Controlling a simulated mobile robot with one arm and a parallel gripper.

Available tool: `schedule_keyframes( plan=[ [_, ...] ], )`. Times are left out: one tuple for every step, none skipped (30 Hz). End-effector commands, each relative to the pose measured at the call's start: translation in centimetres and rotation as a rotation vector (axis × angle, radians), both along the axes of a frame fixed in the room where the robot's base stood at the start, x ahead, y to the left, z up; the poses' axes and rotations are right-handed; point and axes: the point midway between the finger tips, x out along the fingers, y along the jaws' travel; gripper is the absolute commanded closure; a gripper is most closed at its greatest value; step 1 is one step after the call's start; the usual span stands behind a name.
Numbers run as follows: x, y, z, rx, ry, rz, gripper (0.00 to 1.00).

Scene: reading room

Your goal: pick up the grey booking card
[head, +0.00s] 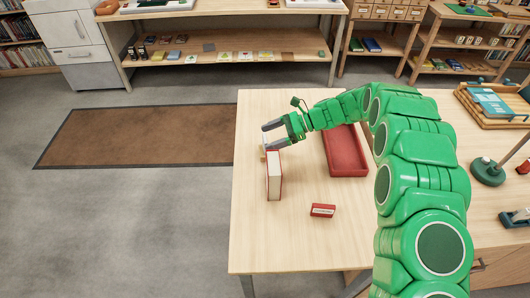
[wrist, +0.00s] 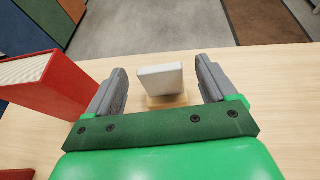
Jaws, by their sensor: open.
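The grey booking card (wrist: 161,80) looks like a pale grey slab standing in a small wooden base (wrist: 166,102) on the table. In the wrist view it is between the two grey fingers of my gripper, with a gap on either side. My gripper (head: 267,137) is open and empty, low over the table near its left edge in the head view. In that view the gripper and a book largely hide the card.
An upright red book (head: 274,175) stands close beside my gripper; it also shows left of the fingers in the wrist view (wrist: 45,85). A red tray (head: 347,172) lies under my arm. A small red labelled block (head: 322,210) lies nearer. The table's (head: 270,240) front left is clear.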

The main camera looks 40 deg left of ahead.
Motion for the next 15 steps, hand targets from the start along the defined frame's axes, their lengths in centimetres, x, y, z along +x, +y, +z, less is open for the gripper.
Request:
schedule_keyframes(
  plan=[
    [-0.7, 0.4, -0.4, -0.001, 0.002, 0.003, 0.15],
    [-1.0, 0.6, -0.5, -0.001, 0.002, 0.003, 0.15],
    [-1.3, 0.9, -0.7, -0.001, 0.003, 0.003, 0.15],
    [-1.5, 1.0, -0.8, -0.001, 0.003, 0.002, 0.15],
    [-1.6, 1.2, -0.9, -0.001, 0.003, 0.001, 0.15],
    [-1.8, 1.3, -1.0, -0.001, 0.003, 0.001, 0.15],
    [-1.8, 1.3, -1.0, 0.000, 0.003, 0.000, 0.15],
    [-1.8, 1.4, -1.0, -0.001, 0.002, 0.000, 0.15],
    [-1.8, 1.4, -1.0, -0.001, 0.002, 0.000, 0.15],
    [-1.8, 1.4, -1.0, -0.001, 0.002, -0.001, 0.15],
    [-1.8, 1.4, -1.0, 0.000, 0.001, 0.000, 0.15],
    [-1.8, 1.4, -1.0, 0.000, 0.001, 0.000, 0.15],
    [-1.8, 1.4, -1.0, 0.000, 0.001, 0.000, 0.15],
    [-1.8, 1.4, -1.0, 0.000, 0.001, 0.000, 0.19],
    [-1.8, 1.4, -1.0, 0.000, 0.001, 0.000, 0.26]
  ],
)
